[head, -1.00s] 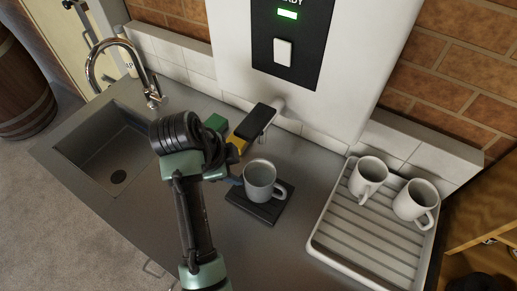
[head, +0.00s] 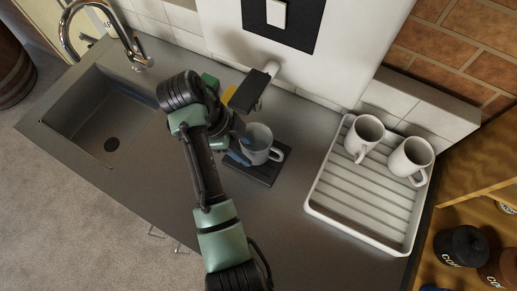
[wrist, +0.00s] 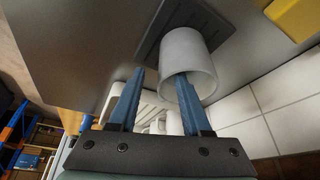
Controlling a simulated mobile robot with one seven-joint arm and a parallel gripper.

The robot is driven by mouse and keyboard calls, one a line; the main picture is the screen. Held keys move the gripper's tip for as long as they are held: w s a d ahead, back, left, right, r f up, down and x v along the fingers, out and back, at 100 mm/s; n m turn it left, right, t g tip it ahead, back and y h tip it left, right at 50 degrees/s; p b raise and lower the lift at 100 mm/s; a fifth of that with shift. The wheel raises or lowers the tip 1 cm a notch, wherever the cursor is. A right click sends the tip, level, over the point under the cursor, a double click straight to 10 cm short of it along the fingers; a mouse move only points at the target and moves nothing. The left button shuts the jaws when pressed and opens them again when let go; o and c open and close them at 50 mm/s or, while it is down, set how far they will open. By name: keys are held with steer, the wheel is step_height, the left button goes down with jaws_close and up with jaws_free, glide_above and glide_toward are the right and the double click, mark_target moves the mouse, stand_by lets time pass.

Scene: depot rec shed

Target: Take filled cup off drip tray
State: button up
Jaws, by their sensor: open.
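A light grey cup (head: 258,142) stands upright on the black drip tray (head: 263,173), below the dispenser spout (head: 250,91). Its handle points right in the head view; I cannot make out its contents. My gripper (head: 246,149) is open at the cup's left side, with blue fingers. In the wrist view the cup (wrist: 181,48) is just ahead of my gripper (wrist: 160,75). The drip tray (wrist: 152,38) shows behind the cup.
A white ribbed rack (head: 345,205) with two mugs (head: 364,136) (head: 411,158) stands to the right. A sink (head: 107,122) with a tall tap (head: 133,47) is at the left. Yellow and green blocks are close behind my gripper. The counter front is clear.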

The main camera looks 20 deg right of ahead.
mark_target(259, 160)
steer(key=shift+b+x, duration=1.8)
steer(key=shift+x, duration=1.3)
steer(key=shift+w+d+r, duration=0.1)
jaws_close()
